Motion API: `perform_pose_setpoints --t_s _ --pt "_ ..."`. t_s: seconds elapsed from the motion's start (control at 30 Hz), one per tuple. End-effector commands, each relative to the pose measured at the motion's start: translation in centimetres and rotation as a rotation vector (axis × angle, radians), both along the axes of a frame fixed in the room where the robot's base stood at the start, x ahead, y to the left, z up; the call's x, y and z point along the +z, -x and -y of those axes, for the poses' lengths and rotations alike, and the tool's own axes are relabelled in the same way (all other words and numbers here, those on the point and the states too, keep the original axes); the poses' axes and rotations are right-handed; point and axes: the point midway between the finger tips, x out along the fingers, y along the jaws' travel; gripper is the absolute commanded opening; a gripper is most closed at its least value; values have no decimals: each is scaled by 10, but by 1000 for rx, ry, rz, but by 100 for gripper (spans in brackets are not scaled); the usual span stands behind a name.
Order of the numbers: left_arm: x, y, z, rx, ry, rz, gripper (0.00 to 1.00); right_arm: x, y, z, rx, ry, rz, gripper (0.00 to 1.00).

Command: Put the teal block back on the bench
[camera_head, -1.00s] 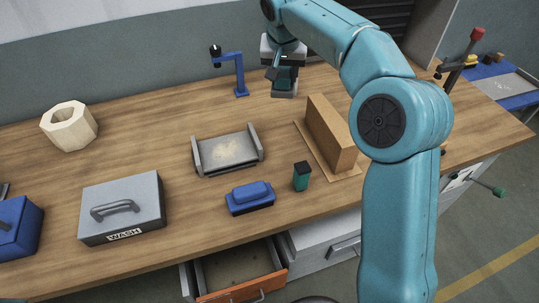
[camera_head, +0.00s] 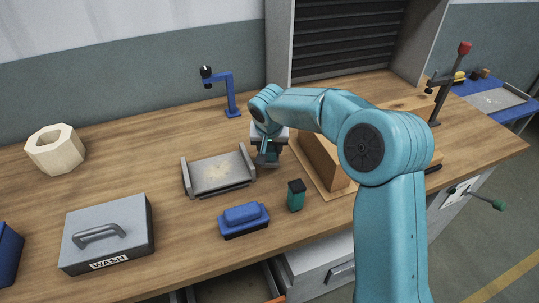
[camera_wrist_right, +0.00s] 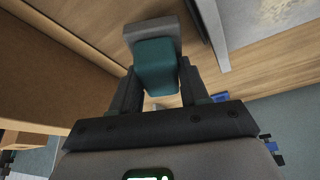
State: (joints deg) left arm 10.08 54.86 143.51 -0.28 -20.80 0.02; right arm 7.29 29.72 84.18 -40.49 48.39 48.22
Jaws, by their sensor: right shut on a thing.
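The teal block (camera_wrist_right: 156,68) is between the fingers of my right gripper (camera_wrist_right: 160,92) in the right wrist view. A grey slab (camera_wrist_right: 152,32) is at its far end. In the head view my right gripper (camera_head: 267,152) is shut on it, between the grey tray and the brown upright block; the block is mostly hidden there by the gripper. Whether its underside touches the bench (camera_head: 150,150) cannot be told. A small dark green piece with a black top (camera_head: 296,198) stands separately near the bench's front. My left gripper is not in view.
The grey tray (camera_head: 190,187) is left of my right gripper. The brown upright block (camera_head: 322,162) on its board is just right. A blue brush-like block (camera_head: 243,217), a grey WASH box (camera_head: 108,228), a blue post (camera_head: 231,95) and a pale hexagonal ring (camera_head: 55,150) stand around.

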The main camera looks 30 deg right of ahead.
Motion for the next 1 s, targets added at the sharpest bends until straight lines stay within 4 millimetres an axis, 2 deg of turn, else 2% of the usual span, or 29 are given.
perform_pose_setpoints --t_s 0.1,0.2,0.6,0.63,0.7,1.0 --pt "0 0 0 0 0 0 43 -22 0 -1 1 0 -5 16" --pt "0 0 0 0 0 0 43 -31 0 -1 1 0 -2 16" --pt "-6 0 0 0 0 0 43 -37 0 -1 1 0 0 16" --pt "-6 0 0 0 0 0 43 -36 0 -1 1 0 -1 48" --pt "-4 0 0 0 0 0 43 -35 0 -1 1 0 -1 70" --pt "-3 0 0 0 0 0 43 -34 0 -1 1 0 -1 70"
